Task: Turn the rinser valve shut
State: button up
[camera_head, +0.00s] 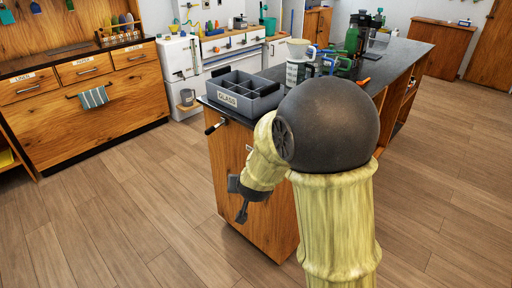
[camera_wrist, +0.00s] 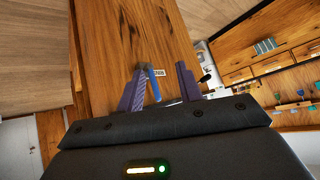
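The rinser valve is not clearly identified in the head view, where my arm covers part of the island's end panel. In the wrist view a blue lever-like part (camera_wrist: 153,83) shows between my fingers, close to the left one, near a small white label (camera_wrist: 159,73) on the wood panel. I cannot tell whether it touches the finger. My gripper (camera_wrist: 160,85) has its two purple fingers apart. In the head view my gripper (camera_head: 241,214) points down in front of the island's end panel (camera_head: 270,225).
A black handle (camera_head: 215,126) sticks out from the island's end, and shows right of my fingers in the wrist view (camera_wrist: 207,77). A grey divided tray labelled GLASS (camera_head: 243,92) and several jugs and bottles stand on the countertop. Floor to the left (camera_head: 130,210) is clear.

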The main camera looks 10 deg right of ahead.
jog(key=w+a+f+m+t+h, duration=0.2)
jog(key=w+a+m+t+h, duration=0.2)
jog(key=w+h, duration=0.4)
jog(key=a+m+h, duration=0.1)
jog(key=m+h, duration=0.1)
jog(key=h, duration=0.2)
jog(key=shift+m, duration=0.3)
jog(key=shift+w, duration=0.15)
jog(key=x, duration=1.7)
jog(key=shift+d+r, duration=0.1)
jog(key=shift+r, duration=0.15)
